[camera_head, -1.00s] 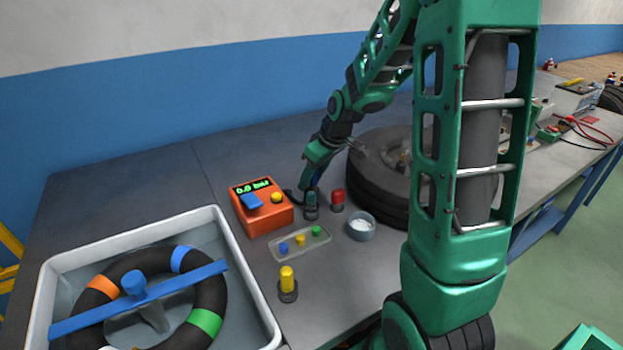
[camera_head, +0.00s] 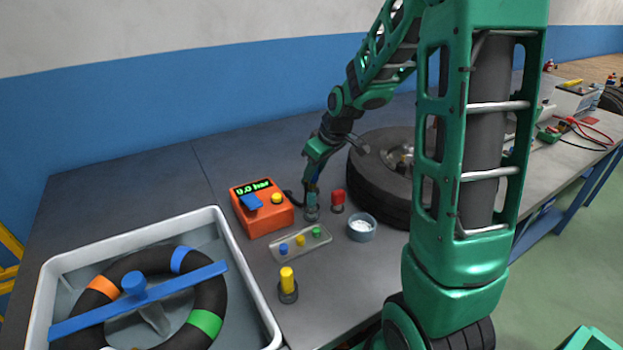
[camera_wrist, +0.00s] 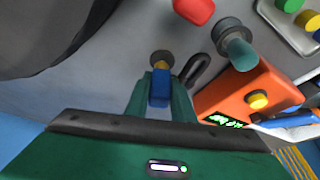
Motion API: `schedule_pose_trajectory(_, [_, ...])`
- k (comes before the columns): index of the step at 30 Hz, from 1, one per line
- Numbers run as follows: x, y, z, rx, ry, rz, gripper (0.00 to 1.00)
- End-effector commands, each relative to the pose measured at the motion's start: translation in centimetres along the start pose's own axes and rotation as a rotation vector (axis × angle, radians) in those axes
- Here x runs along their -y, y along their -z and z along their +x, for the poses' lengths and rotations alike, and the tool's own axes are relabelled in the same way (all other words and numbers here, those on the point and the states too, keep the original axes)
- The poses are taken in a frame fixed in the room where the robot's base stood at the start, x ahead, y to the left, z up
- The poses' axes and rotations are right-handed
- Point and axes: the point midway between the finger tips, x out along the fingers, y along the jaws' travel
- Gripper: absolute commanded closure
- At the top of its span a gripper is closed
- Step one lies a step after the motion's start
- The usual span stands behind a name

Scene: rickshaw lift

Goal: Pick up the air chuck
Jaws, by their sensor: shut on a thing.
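The air chuck, a small blue body with a yellow band and a dark round end, shows in the wrist view (camera_wrist: 160,86). My gripper (camera_wrist: 161,98) is shut on it, with one teal finger on each side. In the head view my gripper (camera_head: 312,184) is small and points down behind a teal-topped peg (camera_head: 312,201). A bit of blue shows at its tips, and most of the chuck is hidden there. A dark hose loop (camera_wrist: 196,70) lies beside the chuck, next to the orange gauge box (camera_head: 263,212). I cannot tell how far the chuck is above the table.
A red-topped peg (camera_head: 338,198), a grey bowl (camera_head: 361,229) and a black tyre (camera_head: 375,180) stand close on the right. In front are a tray of coloured caps (camera_head: 282,251) and a yellow-topped peg (camera_head: 287,282). A grey tub (camera_head: 240,290) stands front left. The back-left table is clear.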

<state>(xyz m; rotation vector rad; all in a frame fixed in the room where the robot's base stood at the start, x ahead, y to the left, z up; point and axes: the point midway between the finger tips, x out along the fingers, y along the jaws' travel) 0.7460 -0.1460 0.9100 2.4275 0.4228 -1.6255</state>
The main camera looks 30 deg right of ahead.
Motion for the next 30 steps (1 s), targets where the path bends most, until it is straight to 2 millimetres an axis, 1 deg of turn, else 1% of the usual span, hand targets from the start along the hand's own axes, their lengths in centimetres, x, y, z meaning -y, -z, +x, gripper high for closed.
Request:
schedule_pose_trajectory(5, [0.2,1.6,-2.9,-0.006,-0.002,-0.005,1.0])
schedule_pose_trajectory(6, [1.0,2.5,-2.9,-0.004,0.0,-0.008,1.0])
schedule_pose_trajectory(12, [4.0,6.6,-4.1,-0.004,0.0,-0.008,1.0])
schedule_pose_trajectory(18, [6.3,9.7,-5.0,-0.002,0.0,-0.005,1.0])
schedule_pose_trajectory(21, [7.0,10.8,-5.3,-0.002,0.0,-0.004,1.0])
schedule_pose_trajectory(24, [7.5,11.3,-5.5,0.0,0.0,-0.002,1.0])
schedule_pose_trajectory(30, [7.8,11.8,-5.6,-0.001,-0.001,-0.001,1.0])
